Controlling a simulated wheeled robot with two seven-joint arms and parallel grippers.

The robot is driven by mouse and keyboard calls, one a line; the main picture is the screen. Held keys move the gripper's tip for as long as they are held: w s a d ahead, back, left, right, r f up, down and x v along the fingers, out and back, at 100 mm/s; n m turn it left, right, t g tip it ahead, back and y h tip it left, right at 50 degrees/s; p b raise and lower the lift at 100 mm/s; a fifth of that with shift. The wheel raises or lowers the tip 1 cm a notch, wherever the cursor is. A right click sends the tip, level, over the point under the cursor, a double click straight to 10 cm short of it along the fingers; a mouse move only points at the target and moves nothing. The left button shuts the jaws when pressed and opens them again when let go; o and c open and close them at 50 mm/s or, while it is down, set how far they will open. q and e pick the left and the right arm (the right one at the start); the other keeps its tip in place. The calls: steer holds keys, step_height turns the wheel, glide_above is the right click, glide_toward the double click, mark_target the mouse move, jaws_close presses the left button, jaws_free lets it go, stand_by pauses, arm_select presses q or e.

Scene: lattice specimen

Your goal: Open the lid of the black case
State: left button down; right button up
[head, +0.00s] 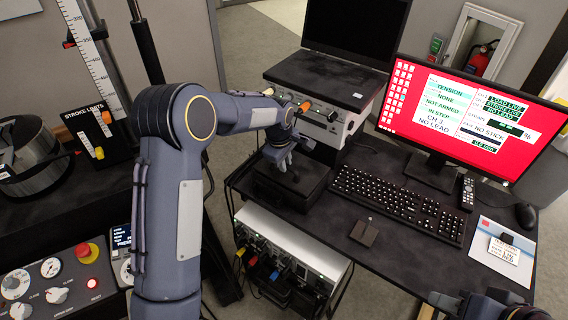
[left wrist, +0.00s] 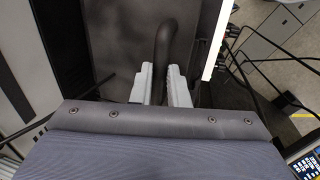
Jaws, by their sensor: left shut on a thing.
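The black case (head: 291,192) sits on the left end of the dark desk, below the front of a light instrument. Its lid looks down, though my arm and gripper cover part of it. My left gripper (head: 287,168) is at the top of the case. In the left wrist view, its two pale fingers (left wrist: 159,86) are shut on a dark curved handle (left wrist: 164,45), which stands out from a dark flat surface (left wrist: 112,38). My right gripper (head: 500,306) shows only in part at the bottom right edge of the head view; its fingertips are not clear.
A keyboard (head: 398,201) lies right of the case, with a small dark block (head: 364,232) in front. A red-screened monitor (head: 468,112) stands behind it. The instrument (head: 336,122) closely borders the case at the back. A rack unit (head: 287,256) stands below the desk.

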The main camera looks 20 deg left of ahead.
arm_select(q)
steer(key=w+d+r+p, duration=0.2)
steer(key=w+r, duration=0.3)
steer(key=shift+w+p, duration=0.15)
steer(key=shift+p, duration=0.25)
stand_by(0.4)
steer(key=c, duration=1.9)
jaws_free()
steer(key=o, duration=0.5)
steer(key=shift+w+d+f, duration=0.1)
steer(key=shift+w+f, duration=0.1)
steer(key=shift+w, duration=0.15)
step_height(320, 180, up, 8)
steer(key=s+b, duration=0.1)
steer(key=shift+s+a, duration=0.3)
steer(key=shift+s, duration=0.1)
